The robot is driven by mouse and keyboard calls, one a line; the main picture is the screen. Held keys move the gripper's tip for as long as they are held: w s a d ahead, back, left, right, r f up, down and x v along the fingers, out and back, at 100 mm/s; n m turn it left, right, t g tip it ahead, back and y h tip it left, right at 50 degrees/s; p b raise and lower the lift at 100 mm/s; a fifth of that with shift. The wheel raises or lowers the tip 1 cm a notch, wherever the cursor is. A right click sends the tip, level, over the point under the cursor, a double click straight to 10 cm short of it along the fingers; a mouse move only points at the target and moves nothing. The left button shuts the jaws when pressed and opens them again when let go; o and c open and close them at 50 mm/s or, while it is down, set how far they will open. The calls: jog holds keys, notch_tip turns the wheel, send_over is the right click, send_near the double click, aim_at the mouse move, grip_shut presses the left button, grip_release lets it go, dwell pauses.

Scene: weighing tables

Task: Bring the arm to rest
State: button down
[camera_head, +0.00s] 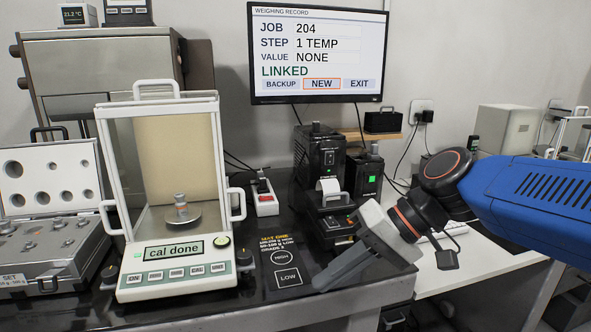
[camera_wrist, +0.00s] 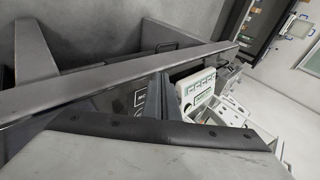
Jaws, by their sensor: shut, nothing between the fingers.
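My gripper (camera_head: 322,281) is in the head view at the right of the middle, over the front of the dark bench. Its fingers are shut with nothing visible between them, and they point down and to the left. In the wrist view the closed fingers (camera_wrist: 156,95) show in the middle, with the bench edge beyond. My blue arm comes in from the right. The balance (camera_head: 170,275) stands left of the gripper, apart from it. Its display reads "cal done", and a small metal weight (camera_head: 181,208) stands on the pan inside the glass case.
A black printer (camera_head: 318,160) with a paper slip stands behind my gripper. A mat (camera_head: 289,278) marked HIGH and LOW lies between balance and gripper. An open weight case (camera_head: 45,265) is at the left. The monitor (camera_head: 318,52) shows job 204, step 1 TEMP, LINKED. A white table (camera_head: 480,262) is at the right.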

jog(key=s+d+f+m+t+h, duration=0.1)
jog(key=d+f+h, duration=0.3)
jog(key=d, duration=0.7)
jog(key=s+d+f+m+t+h, duration=0.1)
jog(key=s+d+f+t+h, duration=0.2)
jog(key=d+f+h, duration=0.2)
jog(key=d+f, duration=0.3)
jog(key=d, duration=0.4)
jog(key=shift+s+f, duration=0.2)
jog(key=shift+f, duration=0.15)
